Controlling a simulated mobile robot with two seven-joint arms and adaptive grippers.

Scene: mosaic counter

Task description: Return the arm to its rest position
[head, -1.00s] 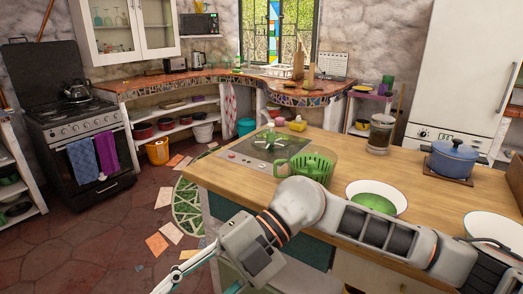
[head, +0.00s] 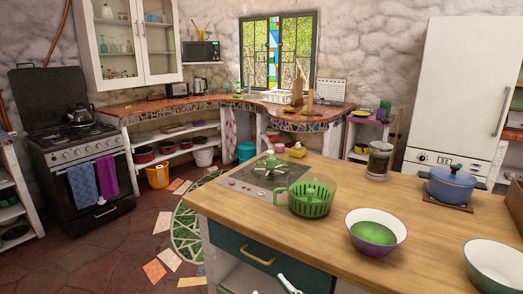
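Only this piece shows, so I cannot tell whether the gripper is open or shut. No object shows at it. My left gripper is not in view.
The wooden island (head: 290,221) bears a green colander (head: 311,200), a bowl with green inside (head: 376,232), a white bowl (head: 497,266), a blue pot (head: 452,185) and a glass jar (head: 379,160). A stove (head: 84,163) stands left. Floor between is open.

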